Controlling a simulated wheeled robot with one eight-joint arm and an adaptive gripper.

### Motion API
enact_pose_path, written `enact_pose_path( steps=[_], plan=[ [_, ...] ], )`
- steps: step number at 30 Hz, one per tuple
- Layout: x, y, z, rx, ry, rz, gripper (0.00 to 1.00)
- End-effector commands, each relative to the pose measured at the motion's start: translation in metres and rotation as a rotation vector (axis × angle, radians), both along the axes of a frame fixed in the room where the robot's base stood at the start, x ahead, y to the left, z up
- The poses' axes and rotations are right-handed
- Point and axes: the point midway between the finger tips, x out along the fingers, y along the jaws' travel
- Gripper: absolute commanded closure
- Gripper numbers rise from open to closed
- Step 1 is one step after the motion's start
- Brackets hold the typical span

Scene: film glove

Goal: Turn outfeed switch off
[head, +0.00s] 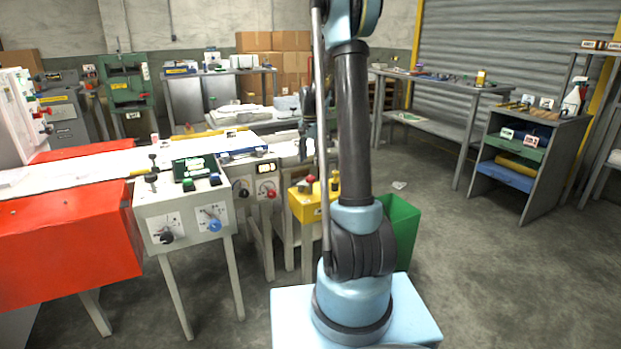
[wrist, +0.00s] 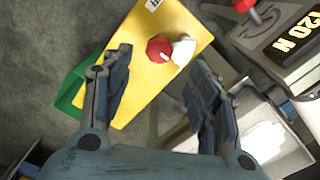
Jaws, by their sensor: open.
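A yellow box (wrist: 137,85) lies ahead of my gripper in the wrist view. It carries a red round knob (wrist: 158,48) with a pale mark, and a whitish piece (wrist: 183,50) beside the knob. Its small label is too cut off to read, so I cannot tell for sure that this is the outfeed switch. My gripper (wrist: 162,75) is open and empty, with its fingers spread either side of the box's near part and the knob beyond them. The yellow box (head: 312,207) also shows in the head view, partly behind my arm.
A grey unit with a "120 N" display (wrist: 292,35) and a red-tipped lever (wrist: 255,15) is at the right. A green bin (head: 402,228) stands behind my arm. A control box with black and blue dials (head: 212,222) stands at left.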

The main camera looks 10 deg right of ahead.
Motion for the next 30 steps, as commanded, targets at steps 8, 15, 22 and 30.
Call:
enact_pose_path(
  steps=[8,15,22,30],
  plan=[
    [0.0,0.0,-0.049,0.0,0.0,0.0,0.45],
    [0.0,0.0,-0.078,0.0,0.0,0.0,0.45],
    [0.0,0.0,-0.086,0.0,0.0,0.0,0.45],
    [0.0,0.0,-0.086,0.0,0.0,0.0,0.59]
  ],
)
